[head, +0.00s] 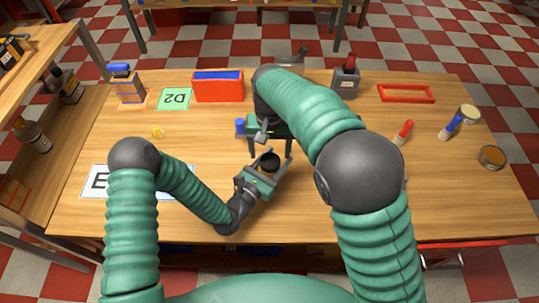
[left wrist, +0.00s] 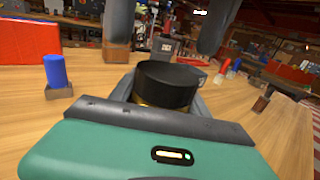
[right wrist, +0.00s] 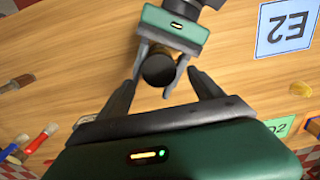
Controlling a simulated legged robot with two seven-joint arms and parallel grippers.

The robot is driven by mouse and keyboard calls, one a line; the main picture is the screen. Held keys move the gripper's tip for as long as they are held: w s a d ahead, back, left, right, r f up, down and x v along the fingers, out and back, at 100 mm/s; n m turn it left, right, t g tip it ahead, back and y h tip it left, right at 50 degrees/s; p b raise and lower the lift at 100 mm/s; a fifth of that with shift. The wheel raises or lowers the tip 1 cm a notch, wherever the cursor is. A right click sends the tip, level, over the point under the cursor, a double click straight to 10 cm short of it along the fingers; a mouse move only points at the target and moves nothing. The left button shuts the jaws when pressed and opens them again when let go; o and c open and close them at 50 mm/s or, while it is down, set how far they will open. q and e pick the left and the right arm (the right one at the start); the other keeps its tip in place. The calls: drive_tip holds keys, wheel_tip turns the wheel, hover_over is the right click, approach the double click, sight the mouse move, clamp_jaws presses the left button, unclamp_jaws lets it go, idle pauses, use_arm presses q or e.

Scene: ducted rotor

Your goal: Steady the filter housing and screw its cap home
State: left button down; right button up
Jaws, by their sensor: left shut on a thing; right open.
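The filter housing shows as a dark cylinder with a black cap (left wrist: 168,84) and a thin gold band below it in the left wrist view. My left gripper (head: 265,172) is shut on the housing and holds it upright near the table's front middle. The black cap also shows between its fingers in the right wrist view (right wrist: 158,70). The housing's lower part is hidden by my left gripper. I cannot tell how far down the cap sits.
A red bin (head: 218,92) and a green D2 card (head: 174,98) lie at the back left. A small blue cylinder (head: 240,127) stands close to my grippers.

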drive_tip(key=shift+r, duration=0.35)
drive_tip(key=shift+o, duration=0.4)
drive_tip(key=o, duration=0.4)
drive_tip(key=shift+o, duration=0.2)
use_arm(q)
drive_tip(key=shift+c, duration=2.3)
unclamp_jaws()
use_arm(e)
wheel_tip(320, 180, up, 12)
use_arm(q)
drive_tip(key=shift+a, duration=0.1)
use_arm(e)
drive_tip(key=shift+w+f, duration=0.1)
drive_tip(key=shift+f, duration=0.05)
